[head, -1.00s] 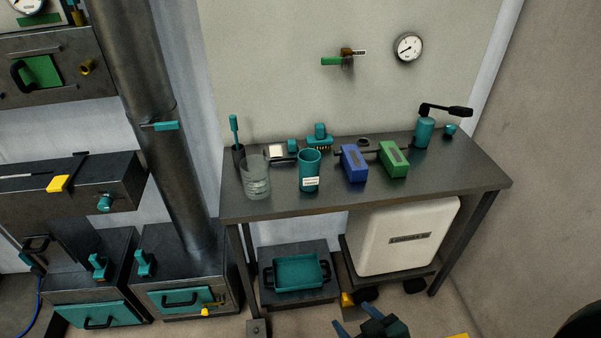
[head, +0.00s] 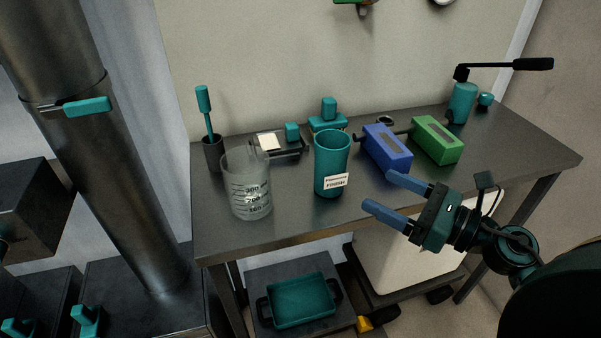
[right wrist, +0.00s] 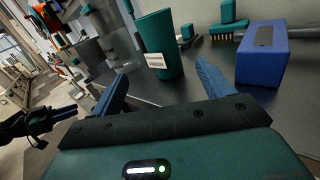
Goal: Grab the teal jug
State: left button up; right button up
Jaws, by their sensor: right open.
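The teal jug (head: 331,160) stands upright on the dark table, a tall open-topped cup with a white label low on its front. My right gripper (head: 377,196) is open and empty, to the right of the jug and nearer the front edge, its blue fingers pointing left toward it. In the right wrist view the jug (right wrist: 160,45) stands beyond the two spread fingers, apart from them. The right gripper (right wrist: 160,88) also shows there, with nothing between its fingers. In the right wrist view, something is visible at the left edge that may be my left gripper (right wrist: 40,125); its jaws are unclear.
A clear measuring beaker (head: 246,190) stands close left of the jug. A blue block (head: 387,150) and a green block (head: 437,140) lie to its right. A brush in a dark holder (head: 212,150) stands at the back left. The table (head: 290,225) is bare in front of the jug.

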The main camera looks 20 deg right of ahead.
aim_at(343, 175)
jog(key=shift+w+a+f+n, duration=0.2)
jog(key=shift+w+a+n, duration=0.3)
jog(key=shift+n, duration=0.3)
jog(key=p+x, duration=0.1)
jog(key=x, duration=0.5)
jog(key=shift+w+p, duration=0.2)
jog(key=shift+p, duration=0.2)
jog(key=shift+w+a+f, duration=0.1)
jog(key=shift+w+a, duration=0.25)
jog(key=x, duration=0.2)
jog(key=p+x, duration=0.1)
jog(key=x, duration=0.1)
jog(key=shift+w+d, duration=0.25)
jog(key=shift+w+a+f, duration=0.15)
jog(key=shift+w+a, duration=0.2)
jog(key=shift+w, duration=0.05)
pick_arm(q)
jog(key=shift+w+a+r+n, duration=0.1)
jog(key=shift+a+r+n, duration=0.2)
jog(key=shift+r, duration=0.3)
jog(key=shift+w+a+r+n, duration=0.1)
jog(key=shift+a+r+n, duration=0.15)
jog(key=shift+r, duration=0.35)
pick_arm(e)
jog(key=shift+c, duration=0.6)
pick_arm(q)
jog(key=shift+s, duration=0.1)
pick_arm(e)
jog(key=c, duration=1)
